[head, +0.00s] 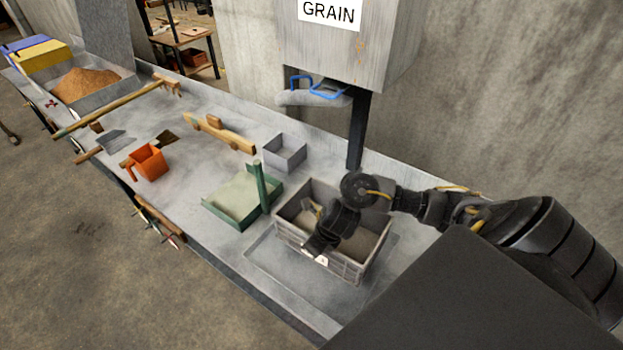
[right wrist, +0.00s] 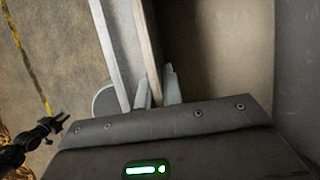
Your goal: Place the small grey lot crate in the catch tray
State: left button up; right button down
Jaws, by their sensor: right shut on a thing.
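The grey lot crate (head: 372,262) is an open, ribbed box with a small white label on its near wall, in the middle right of the head view. The shallow metal catch tray (head: 268,268) shows beneath and around it; I cannot tell whether the crate's base touches it. My right gripper (head: 318,246) reaches across the crate and is shut on its near wall. In the right wrist view, the fingers (right wrist: 158,92) straddle the wall's edge (right wrist: 148,40). My left gripper (right wrist: 62,118) shows small at the left there, its fingers apart; it is outside the head view.
A green-rimmed tray (head: 225,222) with a green post and a small grey bin (head: 285,152) stand left of the crate. The grain hopper (head: 350,45) hangs behind. An orange scoop (head: 150,162), wooden tools and a grain bin (head: 88,88) lie farther left.

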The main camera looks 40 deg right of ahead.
jog(key=shift+w+d+f, duration=0.35)
jog(key=shift+w+f, duration=0.4)
jog(key=shift+f, duration=0.05)
jog(key=shift+w+f, duration=0.1)
jog(key=shift+f, duration=0.2)
jog(key=shift+w+d+f, duration=0.1)
jog(key=shift+f, duration=1.45)
jog(key=shift+b, duration=0.3)
jog(key=c, duration=1.5)
grip_release()
jog(key=shift+c, duration=0.2)
